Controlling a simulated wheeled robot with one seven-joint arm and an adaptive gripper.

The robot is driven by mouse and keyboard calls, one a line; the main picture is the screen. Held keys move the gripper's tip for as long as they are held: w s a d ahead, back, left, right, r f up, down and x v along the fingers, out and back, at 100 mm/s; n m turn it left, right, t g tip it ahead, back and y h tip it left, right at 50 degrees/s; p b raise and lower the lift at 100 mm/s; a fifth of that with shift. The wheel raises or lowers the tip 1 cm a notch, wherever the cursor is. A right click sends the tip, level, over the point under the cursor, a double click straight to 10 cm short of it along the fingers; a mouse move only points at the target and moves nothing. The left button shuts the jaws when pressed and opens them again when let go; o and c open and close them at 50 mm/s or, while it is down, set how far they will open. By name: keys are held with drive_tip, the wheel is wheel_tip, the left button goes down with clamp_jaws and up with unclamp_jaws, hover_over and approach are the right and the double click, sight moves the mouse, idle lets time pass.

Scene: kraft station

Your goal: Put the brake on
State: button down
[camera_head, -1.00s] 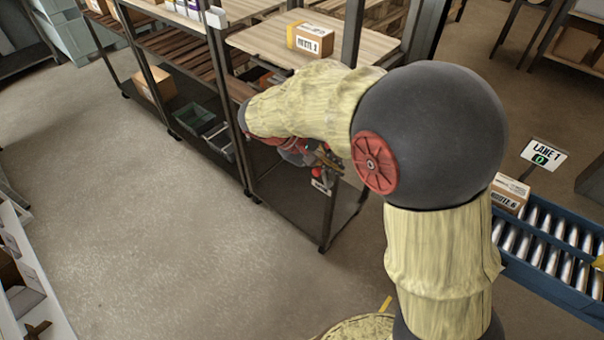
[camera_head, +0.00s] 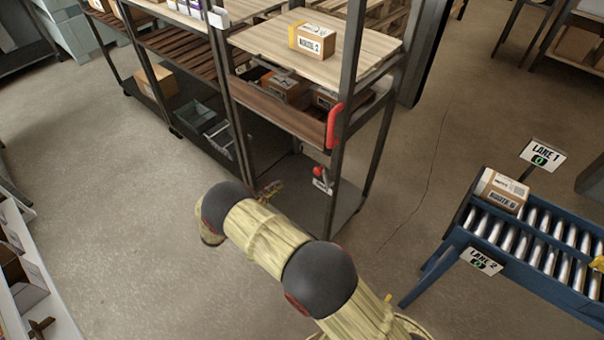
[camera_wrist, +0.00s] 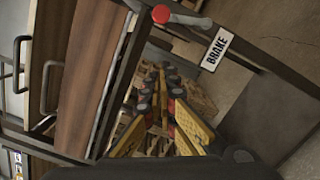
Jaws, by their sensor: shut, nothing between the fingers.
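The brake lever (camera_head: 319,172) is on the near post of the wooden-shelved rack, with a red knob and a small white tag (camera_head: 323,187) below it. In the wrist view the red knob (camera_wrist: 161,14) sits at the end of a grey lever (camera_wrist: 190,20), beside a tag (camera_wrist: 217,50) reading BRAKE. My gripper (camera_head: 270,188) is low and left of the lever in the head view, apart from it. In the wrist view my gripper (camera_wrist: 163,78) has its yellow and black fingers together, empty, below the knob in the picture.
A red upright handle (camera_head: 333,127) is on the rack post above the brake. The rack has a drawer with boxes (camera_head: 283,88) and a carton (camera_head: 312,40) on top. A blue roller conveyor (camera_head: 560,275) stands at right. Open floor (camera_head: 120,220) lies at left.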

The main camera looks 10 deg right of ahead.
sight(325, 176)
drive_tip(key=w+d+r+b, duration=0.1)
drive_tip(key=w+d+b, duration=0.1)
drive_tip(key=d, duration=0.9)
drive_tip(key=shift+w+r+b, duration=0.3)
drive_tip(key=shift+r+b, duration=0.05)
drive_tip(key=shift+b, duration=0.1)
drive_tip(key=s+r+m, duration=0.1)
drive_tip(key=s+d+r+m, duration=0.1)
drive_tip(key=shift+s+d+m, duration=0.2)
drive_tip(key=shift+d+m, duration=0.1)
idle(0.4)
